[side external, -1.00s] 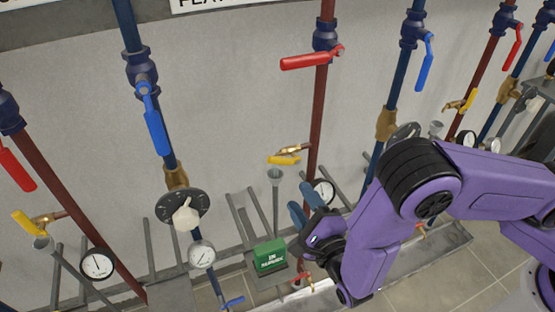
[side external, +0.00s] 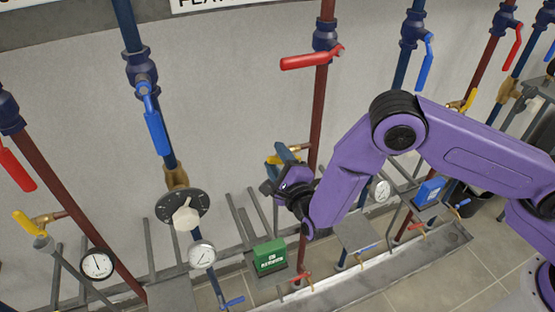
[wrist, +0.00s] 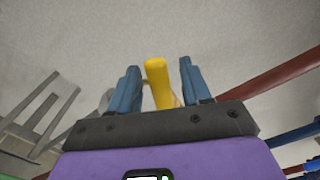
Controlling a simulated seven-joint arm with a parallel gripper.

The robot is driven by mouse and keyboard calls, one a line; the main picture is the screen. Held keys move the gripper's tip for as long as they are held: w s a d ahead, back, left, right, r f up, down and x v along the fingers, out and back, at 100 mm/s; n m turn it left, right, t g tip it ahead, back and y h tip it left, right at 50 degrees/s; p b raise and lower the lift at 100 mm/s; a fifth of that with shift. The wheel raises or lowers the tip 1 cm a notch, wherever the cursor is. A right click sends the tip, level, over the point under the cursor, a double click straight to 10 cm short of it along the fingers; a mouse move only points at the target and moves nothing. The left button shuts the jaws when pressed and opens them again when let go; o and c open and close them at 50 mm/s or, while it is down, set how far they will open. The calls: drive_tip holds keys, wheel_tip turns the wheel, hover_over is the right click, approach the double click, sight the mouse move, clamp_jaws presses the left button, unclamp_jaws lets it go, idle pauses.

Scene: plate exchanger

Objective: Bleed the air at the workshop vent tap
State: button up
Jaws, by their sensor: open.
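A vent tap with a yellow handle (side external: 271,160) sits on the middle red pipe (side external: 317,120), partly hidden by my gripper. My gripper (side external: 285,153) is at this tap, its blue fingers overlapping it in the side view. In the wrist view, the yellow handle (wrist: 156,85) stands between the two blue fingers of my gripper (wrist: 158,68), with a gap on both sides. The gripper is open and holds nothing. The funnel below the tap is hidden behind the gripper. The tap's label is not readable.
A red lever valve (side external: 312,57) is above on the same pipe. To the left are a black dial with a white knob (side external: 185,217) and a round gauge (side external: 202,254). A green block (side external: 270,256) stands below my gripper. Another yellow-handled tap (side external: 28,223) is far left.

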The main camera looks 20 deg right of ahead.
clamp_jaws()
drive_tip(key=m, duration=0.1)
drive_tip(key=d+r+m, duration=0.1)
drive_tip(key=m, duration=0.1)
drive_tip(key=shift+r, duration=0.2)
drive_tip(key=m, duration=0.2)
drive_tip(key=d+r+m, duration=0.1)
drive_tip(key=shift+d+r+m, duration=0.15)
drive_tip(key=shift+d+m, duration=0.15)
drive_tip(key=shift+m, duration=0.1)
drive_tip(key=shift+d+r+m, duration=0.2)
drive_tip(key=shift+d+m, duration=0.55)
drive_tip(key=shift+m, duration=0.7)
drive_tip(key=shift+d+r+m, duration=0.15)
drive_tip(key=shift+d+m, duration=0.6)
drive_tip(key=shift+m, duration=0.7)
